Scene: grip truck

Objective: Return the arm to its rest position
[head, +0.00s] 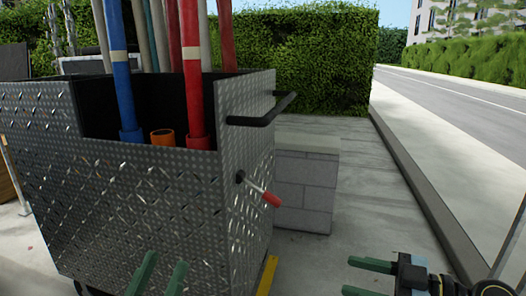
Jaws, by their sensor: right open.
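My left gripper (161,275) shows at the bottom, left of centre, in front of the metal cart. Its two green fingers point up with a gap between them and nothing in the gap. My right gripper (366,277) is at the bottom right, its green fingers pointing left. They are spread apart and empty, over the pavement to the right of the cart. Part of its dark wrist shows at the lower right corner. The lower ends of the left fingers and most of both arms are out of frame.
A diamond-plate metal cart (130,190) holding several coloured poles fills the left. A black handle (262,120) and a red-tipped lever (262,194) stick out from its right side. A grey block wall (305,185) stands behind. Open pavement (350,225) lies to the right, bounded by a kerb (420,190).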

